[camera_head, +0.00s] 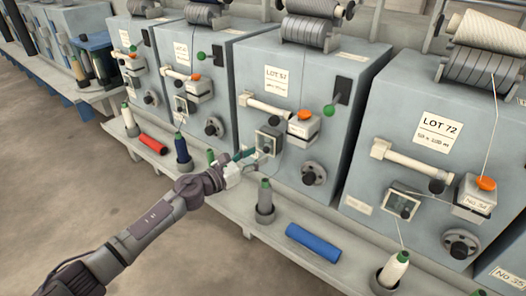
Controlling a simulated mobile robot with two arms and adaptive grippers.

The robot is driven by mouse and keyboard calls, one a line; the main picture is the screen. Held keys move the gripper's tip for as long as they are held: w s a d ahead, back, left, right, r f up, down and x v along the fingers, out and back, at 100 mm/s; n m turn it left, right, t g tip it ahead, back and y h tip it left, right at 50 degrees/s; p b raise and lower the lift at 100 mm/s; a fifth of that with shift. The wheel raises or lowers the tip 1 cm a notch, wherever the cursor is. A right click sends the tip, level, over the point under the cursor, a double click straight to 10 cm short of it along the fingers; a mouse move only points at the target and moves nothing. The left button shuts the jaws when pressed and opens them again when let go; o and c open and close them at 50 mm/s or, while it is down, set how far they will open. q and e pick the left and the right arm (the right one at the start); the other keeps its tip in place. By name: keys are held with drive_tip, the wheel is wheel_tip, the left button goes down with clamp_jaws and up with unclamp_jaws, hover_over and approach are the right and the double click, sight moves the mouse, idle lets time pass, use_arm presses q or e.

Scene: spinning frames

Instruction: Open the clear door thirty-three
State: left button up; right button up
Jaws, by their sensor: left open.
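The clear door (268,143) is a small square window in a pale frame on the front of the grey machine labelled LOT 57 (315,130). This machine stands left of the one with a No 34 tag; its own number is too small to read. The door looks shut. My left gripper (251,154) is at the door's left side with dark teal fingertips, open, with nothing visible between them. I cannot tell whether the fingertips touch the frame. My right gripper is out of view.
Right of the door is a pale box with an orange button (305,115); a black knob (314,174) is below. The LOT 72 machine (435,140) stands right. Floor at left is free.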

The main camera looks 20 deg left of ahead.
sight(263, 146)
use_arm(q)
drive_tip(key=x, duration=0.3)
drive_tip(key=shift+w+d, duration=0.15)
drive_tip(key=shift+w, duration=0.05)
clamp_jaws()
